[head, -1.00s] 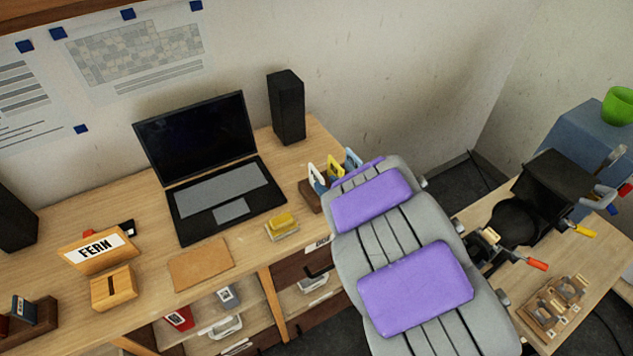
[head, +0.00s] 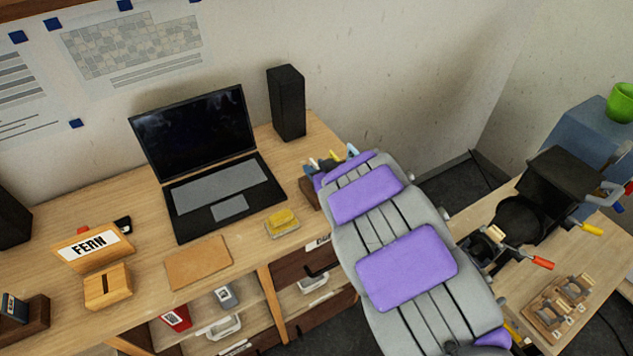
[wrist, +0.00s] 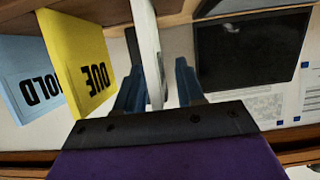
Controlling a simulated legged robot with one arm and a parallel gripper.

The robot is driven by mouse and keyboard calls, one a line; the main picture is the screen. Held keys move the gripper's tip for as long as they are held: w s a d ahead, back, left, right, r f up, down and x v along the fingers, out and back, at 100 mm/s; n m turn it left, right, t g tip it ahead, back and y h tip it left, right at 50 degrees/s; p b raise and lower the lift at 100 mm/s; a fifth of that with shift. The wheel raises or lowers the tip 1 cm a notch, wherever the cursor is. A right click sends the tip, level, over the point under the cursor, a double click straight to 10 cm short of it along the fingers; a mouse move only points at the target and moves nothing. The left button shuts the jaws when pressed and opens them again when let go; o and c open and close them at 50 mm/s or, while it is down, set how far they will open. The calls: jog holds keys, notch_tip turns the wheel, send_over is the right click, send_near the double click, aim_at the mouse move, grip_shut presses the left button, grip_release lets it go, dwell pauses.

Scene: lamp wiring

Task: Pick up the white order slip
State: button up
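The white order slip (wrist: 147,35) shows nearly edge-on in the wrist view, standing upright in picture terms. My gripper (wrist: 160,78) has its two blue fingers apart, one on each side of the slip's end. The right finger has a clear gap to the slip; the left finger is close to it, and I cannot tell whether they touch. In the head view my arm hides most of the slip area at the desk's right end.
A yellow "DUE" slip (wrist: 78,62) and a light blue "HOLD" slip (wrist: 27,78) stand left of the white one. The wooden holder (head: 309,192) is partly covered by my arm. A laptop (head: 205,150) and a speaker (head: 287,103) are nearby on the desk.

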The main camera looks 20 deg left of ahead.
jog(key=shift+d, duration=0.1)
grip_shut()
jog(key=shift+r, duration=0.2)
dwell(0.5)
